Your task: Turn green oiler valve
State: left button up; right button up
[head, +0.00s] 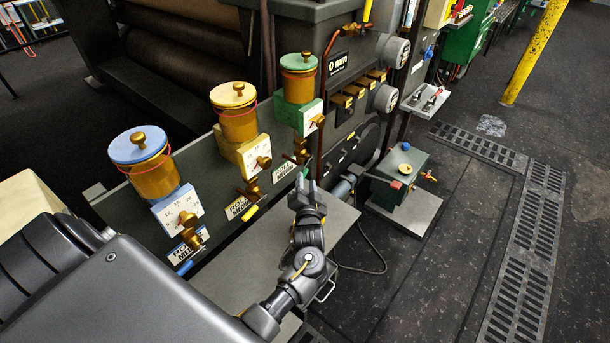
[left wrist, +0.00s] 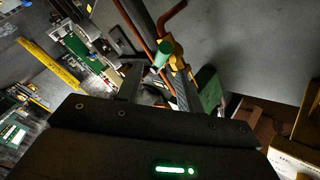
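The green oiler (head: 298,80) is a brass pot with a green lid, on a green gauge block on the machine's side. Its brass valve (head: 300,152) sits below the block, above a label plate. In the left wrist view the valve's green handle (left wrist: 162,54) shows in front of brass fittings (left wrist: 174,50). My left gripper (head: 307,190) is just below the valve in the head view. Its two fingers (left wrist: 155,80) are apart, with the green handle showing between their tips. I cannot tell whether they touch it. My right gripper is not in view.
A yellow oiler (head: 238,122) and a blue oiler (head: 150,176) stand to the left on the same machine. A small green box (head: 402,168) with a red button stands on a ledge to the right. A copper pipe (head: 324,100) runs beside the green oiler. Open floor lies right.

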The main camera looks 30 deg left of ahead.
aim_at(306, 173)
pick_arm(q)
jog(key=b+x, duration=0.2)
jog(key=x, duration=0.2)
jog(key=shift+w+a+f, duration=0.1)
jog(key=shift+w+f, duration=0.1)
jog(key=shift+w+a+r+b, duration=0.15)
jog(key=shift+w+a+b, duration=0.25)
jog(key=shift+w, duration=0.15)
jog(key=shift+c, duration=0.4)
grip_shut()
